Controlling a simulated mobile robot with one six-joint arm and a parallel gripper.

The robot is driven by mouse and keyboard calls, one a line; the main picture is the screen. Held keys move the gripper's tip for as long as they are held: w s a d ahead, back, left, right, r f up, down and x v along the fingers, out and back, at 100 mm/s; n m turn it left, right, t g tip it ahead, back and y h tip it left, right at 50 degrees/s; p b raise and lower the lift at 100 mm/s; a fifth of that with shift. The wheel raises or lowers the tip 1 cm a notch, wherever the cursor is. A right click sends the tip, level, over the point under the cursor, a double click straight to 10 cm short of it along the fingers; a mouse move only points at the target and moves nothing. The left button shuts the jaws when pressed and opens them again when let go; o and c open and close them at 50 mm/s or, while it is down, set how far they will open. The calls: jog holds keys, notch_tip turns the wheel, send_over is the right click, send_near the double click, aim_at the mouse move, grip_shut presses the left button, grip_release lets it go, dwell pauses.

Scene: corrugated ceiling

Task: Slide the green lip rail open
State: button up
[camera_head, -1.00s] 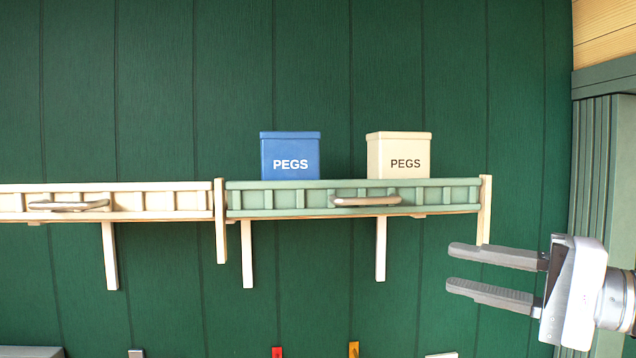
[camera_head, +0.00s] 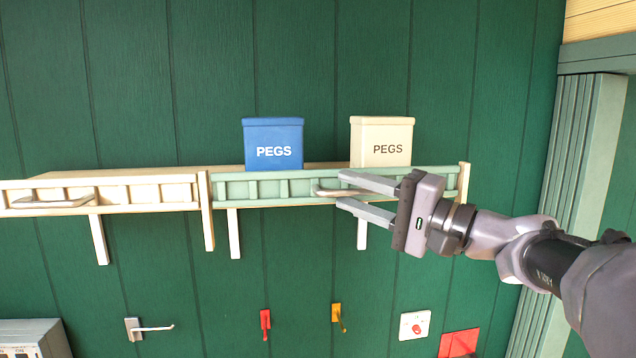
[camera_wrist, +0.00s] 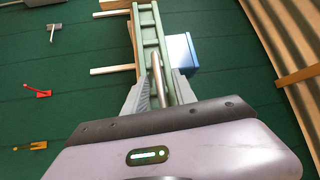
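The green lip rail (camera_head: 240,189) runs along the front edge of the shelf, between two cream posts. Its metal bar handle (camera_head: 326,192) is partly hidden behind my gripper in the head view; the handle also shows in the wrist view (camera_wrist: 158,82). My gripper (camera_head: 340,190) is open, with one finger above the handle and one below it. In the wrist view the handle lies between the two fingers, with a gap visible on at least one side. The rail also shows in the wrist view (camera_wrist: 149,33).
A blue PEGS box (camera_head: 273,145) and a cream PEGS box (camera_head: 381,142) stand on the shelf behind the rail. A cream rail (camera_head: 130,192) with its own handle is at left. Red (camera_head: 265,320) and yellow (camera_head: 337,314) hooks hang on the wall below.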

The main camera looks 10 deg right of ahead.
grip_shut()
dwell(1.5)
